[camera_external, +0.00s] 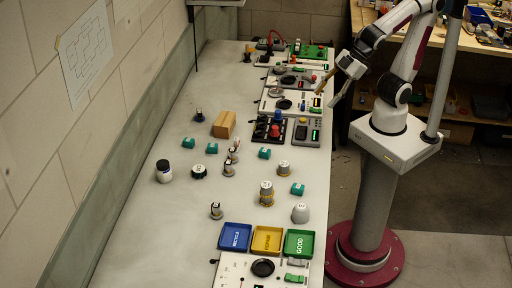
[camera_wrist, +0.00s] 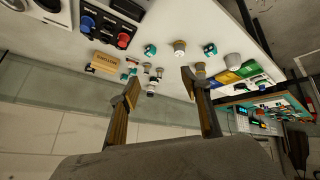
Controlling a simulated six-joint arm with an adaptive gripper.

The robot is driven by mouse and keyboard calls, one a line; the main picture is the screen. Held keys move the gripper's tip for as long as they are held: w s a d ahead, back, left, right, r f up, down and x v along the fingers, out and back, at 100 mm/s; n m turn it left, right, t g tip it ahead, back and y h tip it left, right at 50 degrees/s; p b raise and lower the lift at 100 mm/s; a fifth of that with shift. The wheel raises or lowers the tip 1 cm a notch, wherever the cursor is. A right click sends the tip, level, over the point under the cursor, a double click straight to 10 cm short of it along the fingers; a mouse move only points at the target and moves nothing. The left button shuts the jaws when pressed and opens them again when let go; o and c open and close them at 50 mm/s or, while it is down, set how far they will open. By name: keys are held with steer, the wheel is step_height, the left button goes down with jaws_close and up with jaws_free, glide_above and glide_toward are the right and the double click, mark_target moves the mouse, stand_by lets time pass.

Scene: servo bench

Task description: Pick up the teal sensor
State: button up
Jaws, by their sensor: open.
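Several small teal blocks, which look alike, stand on the pale bench; I cannot tell which one is the teal sensor. One (camera_external: 297,189) is near the bench's right edge, one (camera_external: 264,153) is mid-bench, and two more (camera_external: 187,143) (camera_external: 212,148) are further left. In the wrist view, two teal blocks (camera_wrist: 150,49) (camera_wrist: 210,49) show clearly apart, and others are small near the wooden block. My gripper (camera_external: 331,89) is open and empty, up at the bench's far right edge, well away from the teal blocks. Its two fingers also frame the wrist view (camera_wrist: 160,82).
A wooden block (camera_external: 224,124), a dark button panel (camera_external: 269,130) and several small knobs and cylinders stand among the teal blocks. Blue (camera_external: 235,237), yellow (camera_external: 267,240) and green (camera_external: 300,243) trays sit at the near end. The bench's left side is mostly clear.

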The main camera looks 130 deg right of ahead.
steer(key=w+d+f+n+t, duration=0.1)
steer(key=w+d+f+n, duration=0.1)
steer(key=w, duration=0.7)
steer(key=n+y, duration=0.5)
steer(key=y, duration=0.2)
glide_toward(299, 187)
steer(key=shift+w+f+g, duration=0.15)
steer(key=shift+w, duration=0.35)
steer(key=shift+w+f+g, duration=0.15)
steer(key=shift+w, duration=0.35)
steer(key=shift+s+a+f, duration=0.1)
steer(key=shift+a+f, duration=0.15)
steer(key=shift+f, duration=0.1)
steer(key=shift+x, duration=1.2)
